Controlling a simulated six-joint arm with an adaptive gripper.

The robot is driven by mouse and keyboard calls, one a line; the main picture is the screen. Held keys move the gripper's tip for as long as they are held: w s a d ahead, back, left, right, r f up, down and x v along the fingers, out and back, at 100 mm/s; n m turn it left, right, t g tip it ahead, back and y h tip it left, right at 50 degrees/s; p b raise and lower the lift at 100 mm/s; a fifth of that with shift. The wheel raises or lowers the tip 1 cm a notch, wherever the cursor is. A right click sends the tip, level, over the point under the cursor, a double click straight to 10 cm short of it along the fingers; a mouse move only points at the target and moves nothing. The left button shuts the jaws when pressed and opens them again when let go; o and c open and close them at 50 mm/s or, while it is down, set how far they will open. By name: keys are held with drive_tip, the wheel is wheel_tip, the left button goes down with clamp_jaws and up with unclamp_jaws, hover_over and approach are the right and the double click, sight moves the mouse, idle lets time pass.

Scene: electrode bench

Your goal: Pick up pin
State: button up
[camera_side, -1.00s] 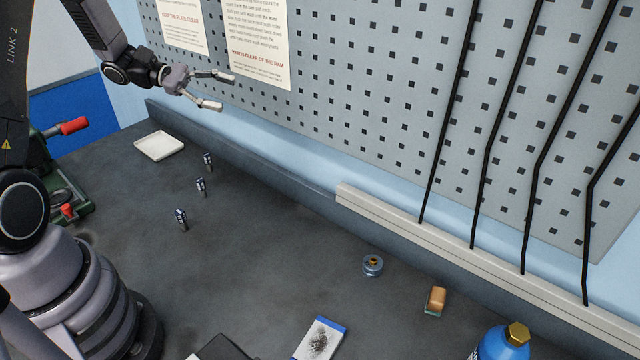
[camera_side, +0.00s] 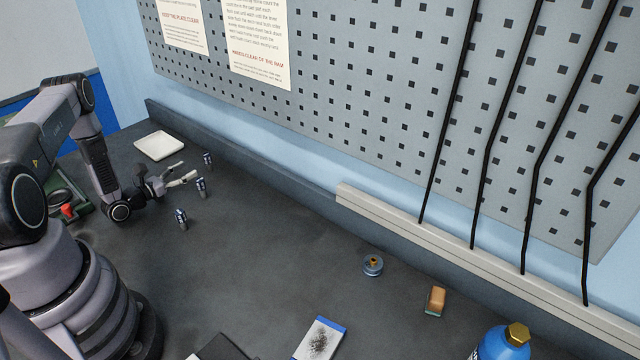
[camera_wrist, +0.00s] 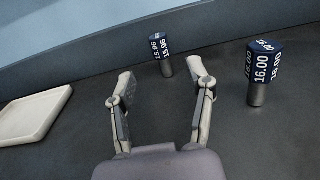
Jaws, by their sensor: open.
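Three small pins with dark blue labelled tops and grey metal shanks stand upright on the bench: a back pin (camera_side: 208,160), a middle pin (camera_side: 201,187) and a front pin (camera_side: 181,219). My gripper (camera_side: 187,171) is low over the bench, open and empty, just left of the back and middle pins. In the wrist view, a pin marked 15.96 (camera_wrist: 162,55) stands beyond my gripper (camera_wrist: 161,78), in line with the gap between its fingers. A pin marked 16.00 (camera_wrist: 262,73) stands to the right of the right finger. The front pin is not in the wrist view.
A white tray (camera_side: 159,146) lies at the back left, left of my gripper in the wrist view. The bench's raised back edge (camera_side: 270,178) runs behind the pins.

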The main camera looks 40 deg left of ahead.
sight(207, 156)
drive_tip(key=shift+w, duration=0.75)
drive_tip(key=shift+w+d, duration=0.1)
drive_tip(key=shift+w, duration=2.95)
drive_tip(key=shift+c, duration=0.2)
clamp_jaws()
